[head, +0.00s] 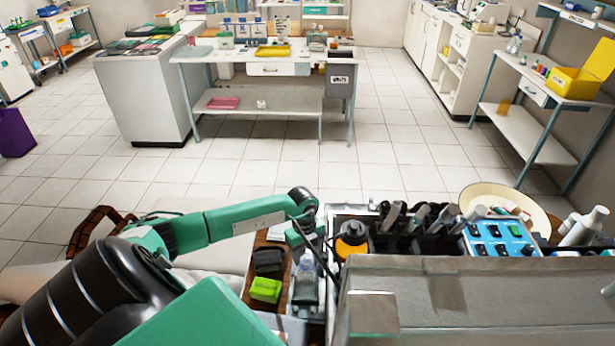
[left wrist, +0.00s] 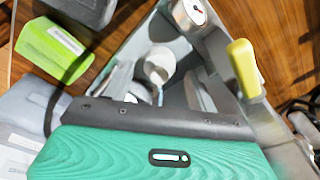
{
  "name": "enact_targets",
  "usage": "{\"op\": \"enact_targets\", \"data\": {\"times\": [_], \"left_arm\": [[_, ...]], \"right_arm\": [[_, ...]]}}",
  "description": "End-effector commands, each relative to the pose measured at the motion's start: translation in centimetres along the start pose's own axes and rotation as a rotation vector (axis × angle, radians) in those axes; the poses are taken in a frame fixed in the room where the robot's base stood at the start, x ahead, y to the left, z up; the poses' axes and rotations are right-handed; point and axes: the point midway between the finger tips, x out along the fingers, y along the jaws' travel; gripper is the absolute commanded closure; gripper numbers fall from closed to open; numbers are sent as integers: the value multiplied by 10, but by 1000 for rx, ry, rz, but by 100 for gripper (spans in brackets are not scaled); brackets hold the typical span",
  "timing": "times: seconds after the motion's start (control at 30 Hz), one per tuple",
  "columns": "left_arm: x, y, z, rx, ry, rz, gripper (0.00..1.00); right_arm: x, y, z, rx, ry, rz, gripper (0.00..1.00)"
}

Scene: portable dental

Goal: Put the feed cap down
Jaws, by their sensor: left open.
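My left gripper (head: 305,240) points down at the end of the teal arm, above the narrow strip left of the grey unit. In the left wrist view my left gripper (left wrist: 162,88) is open, with its grey fingers apart beyond the teal housing. A small pale round piece (left wrist: 158,66) shows between or just beyond the fingers; I cannot tell whether it is the feed cap or whether a finger touches it. A clear bottle (head: 307,282) stands below the gripper in the head view. My right gripper is not in view.
A lime green box (head: 265,290) and a black box (head: 267,261) lie on the brown surface. The green box also shows in the left wrist view (left wrist: 55,48), with a gauge (left wrist: 189,13) and yellow-green knob (left wrist: 243,67).

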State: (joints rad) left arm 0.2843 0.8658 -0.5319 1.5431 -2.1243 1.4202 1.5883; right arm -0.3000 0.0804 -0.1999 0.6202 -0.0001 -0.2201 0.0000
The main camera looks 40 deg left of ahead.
Motion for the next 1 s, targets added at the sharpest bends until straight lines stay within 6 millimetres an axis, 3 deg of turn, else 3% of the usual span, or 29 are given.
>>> {"op": "enact_targets", "data": {"times": [0.3, 0.5, 1.0], "left_arm": [[-67, 0, 1, 2, -3, -2, 42], [-95, 0, 0, 1, 0, -1, 42], [-102, 0, 0, 1, 0, 1, 42]], "right_arm": [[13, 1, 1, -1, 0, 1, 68], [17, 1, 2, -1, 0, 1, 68], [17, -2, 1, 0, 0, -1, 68]]}}
